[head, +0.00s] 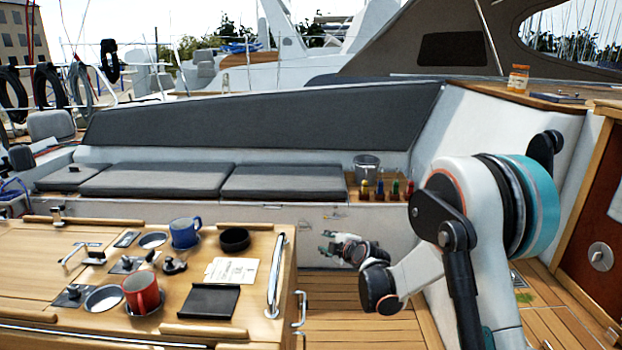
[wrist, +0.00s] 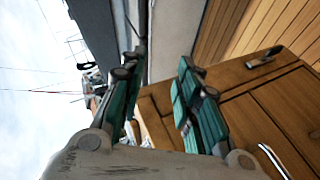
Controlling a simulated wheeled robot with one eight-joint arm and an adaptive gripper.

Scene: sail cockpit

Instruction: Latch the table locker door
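The wooden table (head: 60,250) fills the lower left of the head view; its right end face is mostly hidden there. In the wrist view, which is turned sideways, a wooden end with framed panels (wrist: 235,119) shows at the right. I take a panel there to be the locker door, but cannot tell whether it is fully shut. A dark handle or latch (wrist: 264,57) sits near its upper edge. My gripper (head: 326,241) is beyond the table's right end; its teal fingers (wrist: 155,75) are apart, with nothing between them.
A steel rail (head: 275,275) runs along the table's right end, with metal loops (head: 300,308) below. Mugs, including a red mug (head: 141,293) and a blue mug (head: 185,232), stand on top. The cushioned bench (head: 160,181) is behind. Planked floor (head: 350,325) lies right of the table.

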